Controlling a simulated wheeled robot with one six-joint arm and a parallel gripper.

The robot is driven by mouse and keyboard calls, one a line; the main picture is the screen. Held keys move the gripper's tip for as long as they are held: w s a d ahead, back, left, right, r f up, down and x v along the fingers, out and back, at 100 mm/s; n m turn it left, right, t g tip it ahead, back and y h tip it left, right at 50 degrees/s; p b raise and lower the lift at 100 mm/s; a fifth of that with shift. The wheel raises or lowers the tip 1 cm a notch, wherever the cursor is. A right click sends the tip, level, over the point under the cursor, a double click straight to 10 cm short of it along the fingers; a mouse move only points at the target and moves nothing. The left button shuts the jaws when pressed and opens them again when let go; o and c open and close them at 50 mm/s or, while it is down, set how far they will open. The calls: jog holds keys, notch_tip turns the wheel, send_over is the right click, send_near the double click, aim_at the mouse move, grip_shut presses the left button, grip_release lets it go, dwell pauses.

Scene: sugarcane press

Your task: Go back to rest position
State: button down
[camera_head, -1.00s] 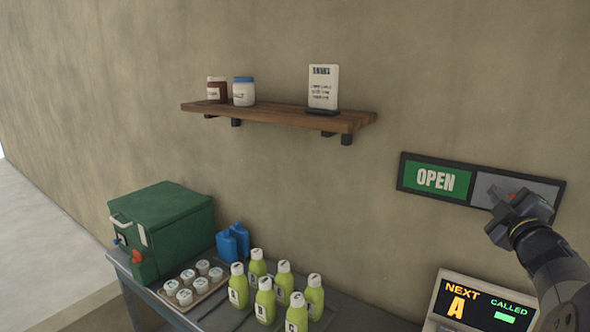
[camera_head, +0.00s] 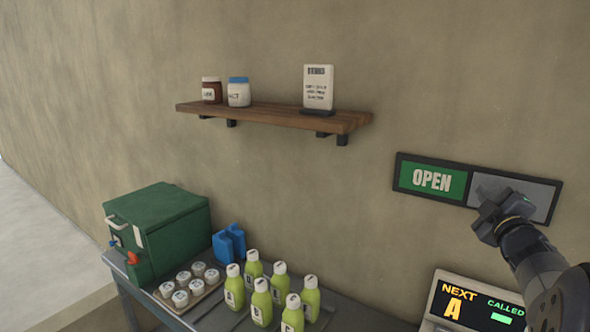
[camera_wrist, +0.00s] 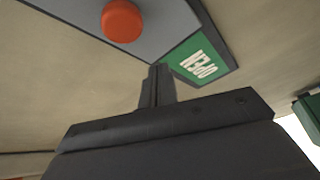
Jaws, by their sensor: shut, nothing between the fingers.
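My gripper (camera_head: 484,222) is at the right of the head view, in front of the grey half of the wall sign. Its fingers are together with nothing between them. In the wrist view, the closed fingers (camera_wrist: 157,88) point up toward the sign. The sign's green half reads OPEN (camera_head: 432,180), and the grey panel (camera_head: 535,197) beside it is partly hidden by my gripper. A round red-orange knob (camera_wrist: 122,20) shows on the grey panel in the wrist view, apart from the fingers. In the head view the knob is hidden.
A wooden shelf (camera_head: 275,114) holds two jars and a card. Below are a green cooler box (camera_head: 160,230), a blue container (camera_head: 229,243), a tray of white-lidded cups (camera_head: 190,284) and several green bottles (camera_head: 262,303). A queue display (camera_head: 478,306) stands below my gripper.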

jog(key=w+a+b, duration=0.3)
jog(key=w+a, duration=0.1)
jog(key=a, duration=0.4)
jog(key=w+a+b, duration=0.4)
jog(key=w+a, duration=0.1)
jog(key=a, duration=0.2)
jog(key=s+b, duration=0.1)
jog(key=s, duration=0.8)
jog(key=shift+a+f, duration=0.2)
jog(key=shift+a, duration=0.2)
jog(key=shift+s, duration=0.1)
